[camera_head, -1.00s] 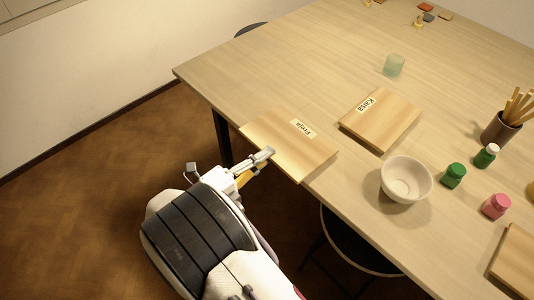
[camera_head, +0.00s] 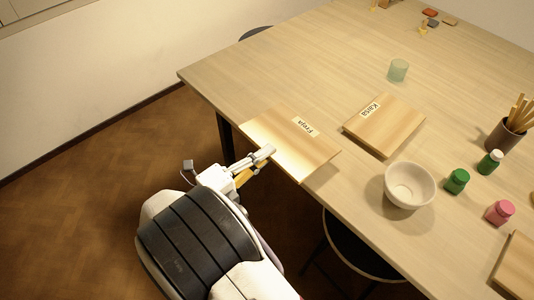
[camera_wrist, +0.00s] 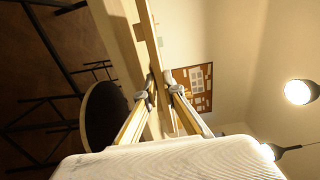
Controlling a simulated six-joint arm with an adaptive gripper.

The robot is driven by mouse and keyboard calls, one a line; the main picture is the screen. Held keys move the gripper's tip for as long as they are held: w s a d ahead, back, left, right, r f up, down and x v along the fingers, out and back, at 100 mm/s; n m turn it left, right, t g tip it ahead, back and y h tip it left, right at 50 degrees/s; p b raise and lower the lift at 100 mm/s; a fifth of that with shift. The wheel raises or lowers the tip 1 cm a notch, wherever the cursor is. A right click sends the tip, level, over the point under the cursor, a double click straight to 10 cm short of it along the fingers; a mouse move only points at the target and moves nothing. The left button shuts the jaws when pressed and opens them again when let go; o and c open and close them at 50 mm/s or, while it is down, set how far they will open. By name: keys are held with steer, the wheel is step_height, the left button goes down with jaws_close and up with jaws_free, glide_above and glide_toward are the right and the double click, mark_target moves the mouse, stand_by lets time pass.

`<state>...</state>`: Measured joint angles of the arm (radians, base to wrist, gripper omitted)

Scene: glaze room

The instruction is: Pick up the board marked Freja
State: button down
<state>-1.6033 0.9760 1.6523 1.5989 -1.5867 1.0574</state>
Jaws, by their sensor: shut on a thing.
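The wooden board marked Freja (camera_head: 285,143) is at the table's left front edge, its label upside down in the head view. My gripper (camera_head: 263,153) is shut on its front left edge. A shadow under the board's right corner suggests it is slightly off the table. In the wrist view the board (camera_wrist: 147,32) shows edge-on as a thin strip running up from between my fingertips (camera_wrist: 162,90). The underside of the board is hidden in the head view.
A white bowl (camera_head: 408,187), green jars (camera_head: 457,181) and a pink jar (camera_head: 500,212) stand further right. A glass (camera_head: 398,70) stands behind. A dark stool (camera_head: 355,250) is below the front edge.

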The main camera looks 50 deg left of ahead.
steer(key=s+r, duration=0.2)
steer(key=s, duration=0.4)
steer(key=s+r, duration=0.2)
steer(key=s, duration=0.5)
steer(key=shift+r, duration=0.35)
